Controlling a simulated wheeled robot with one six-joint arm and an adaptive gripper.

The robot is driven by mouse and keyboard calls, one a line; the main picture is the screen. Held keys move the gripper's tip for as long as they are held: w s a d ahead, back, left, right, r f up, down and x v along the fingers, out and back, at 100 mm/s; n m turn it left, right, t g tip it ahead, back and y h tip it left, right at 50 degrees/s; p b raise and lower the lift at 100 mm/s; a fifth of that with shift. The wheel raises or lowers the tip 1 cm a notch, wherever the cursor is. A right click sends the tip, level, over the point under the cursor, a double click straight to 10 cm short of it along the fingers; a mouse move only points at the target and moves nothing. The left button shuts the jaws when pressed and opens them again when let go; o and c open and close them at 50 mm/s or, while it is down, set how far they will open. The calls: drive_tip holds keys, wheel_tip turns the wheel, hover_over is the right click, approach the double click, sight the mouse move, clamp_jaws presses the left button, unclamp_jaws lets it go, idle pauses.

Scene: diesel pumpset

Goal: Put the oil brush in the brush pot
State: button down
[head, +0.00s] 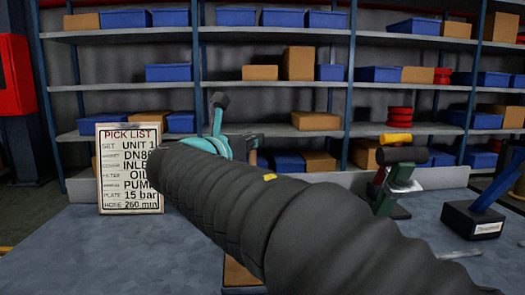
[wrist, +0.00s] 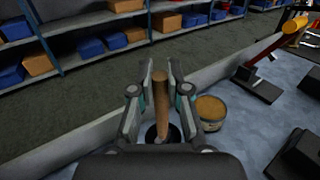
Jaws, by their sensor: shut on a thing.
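The oil brush (wrist: 161,103) shows in the wrist view as a brown wooden handle standing between the fingers of my gripper (wrist: 160,76), which is shut on it. Its lower end reaches down to a dark round thing (wrist: 152,132), perhaps the brush pot; I cannot tell whether the brush is inside it or only in front of it. A round tin (wrist: 211,112) with a tan top stands just right of the fingers, apart from them. In the head view my arm hides the brush and the pot, and only part of my gripper (head: 222,135) shows.
A white pick list board (head: 129,168) stands at the left of the grey bench (head: 60,240). A green stand (head: 398,187) and a black block with a blue lever (head: 485,218) are at the right. A low ledge runs along the back, before shelves (head: 275,35) of boxes.

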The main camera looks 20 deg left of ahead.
drive_tip(key=shift+f, duration=0.85)
drive_tip(key=c, duration=1.1)
unclamp_jaws()
drive_tip(key=shift+f, duration=0.1)
drive_tip(key=shift+c, duration=0.2)
drive_tip(key=s+a, duration=0.1)
drive_tip(key=s, duration=1.1)
drive_tip(key=shift+b, duration=0.3)
drive_tip(key=shift+s, duration=0.1)
